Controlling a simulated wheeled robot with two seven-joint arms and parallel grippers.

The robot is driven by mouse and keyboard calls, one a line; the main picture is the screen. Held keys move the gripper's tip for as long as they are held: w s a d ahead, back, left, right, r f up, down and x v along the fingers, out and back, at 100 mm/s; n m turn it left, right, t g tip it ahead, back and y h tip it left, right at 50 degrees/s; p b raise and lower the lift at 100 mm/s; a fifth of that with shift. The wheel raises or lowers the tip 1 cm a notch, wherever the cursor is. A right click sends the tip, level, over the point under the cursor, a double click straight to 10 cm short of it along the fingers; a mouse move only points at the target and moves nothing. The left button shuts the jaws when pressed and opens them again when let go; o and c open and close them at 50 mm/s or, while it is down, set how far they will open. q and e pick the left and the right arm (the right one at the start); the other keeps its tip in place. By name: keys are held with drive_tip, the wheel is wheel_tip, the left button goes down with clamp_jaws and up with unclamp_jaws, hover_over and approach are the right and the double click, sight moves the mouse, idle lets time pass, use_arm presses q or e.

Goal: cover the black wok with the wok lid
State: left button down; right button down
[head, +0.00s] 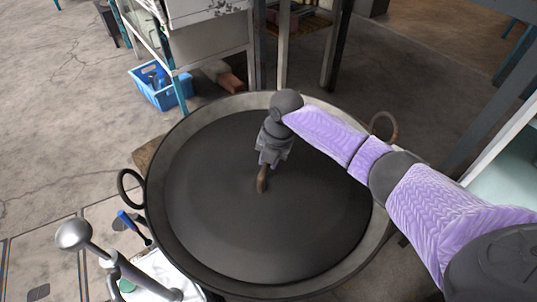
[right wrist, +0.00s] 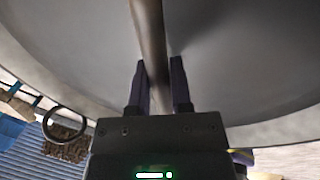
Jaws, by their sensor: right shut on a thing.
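The black wok (head: 158,215) is large and round, with a ring handle (head: 130,188) at its left and another at its upper right (head: 383,126). A broad dark disc, apparently the wok lid (head: 220,215), lies within its rim in the head view; a grey band of wok shows around it. I cannot tell whether the lid touches the wok. My right gripper (head: 264,166) points down over the middle, shut on the brown upright lid handle (head: 262,181). The right wrist view shows the handle (right wrist: 149,40) running between the fingers (right wrist: 160,82). My left gripper is not in view.
A blue basket (head: 160,90) stands on the floor behind the wok, beside a metal shelf (head: 205,45). A blue-handled tool (head: 130,220) and a grey rod with a rounded end (head: 90,240) are at the lower left. Floor at the left is mostly clear.

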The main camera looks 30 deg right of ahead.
idle(0.3)
drive_tip(key=c, duration=0.6)
unclamp_jaws()
drive_tip(key=shift+o, duration=0.8)
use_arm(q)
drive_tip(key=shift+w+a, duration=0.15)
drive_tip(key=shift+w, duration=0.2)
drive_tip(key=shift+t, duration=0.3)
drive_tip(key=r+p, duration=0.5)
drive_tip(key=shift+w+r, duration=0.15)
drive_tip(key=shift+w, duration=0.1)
use_arm(e)
wheel_tip(320, 180, up, 10)
drive_tip(key=s+d, duration=0.1)
drive_tip(key=shift+s+d+f, duration=0.15)
drive_tip(key=shift+s, duration=0.05)
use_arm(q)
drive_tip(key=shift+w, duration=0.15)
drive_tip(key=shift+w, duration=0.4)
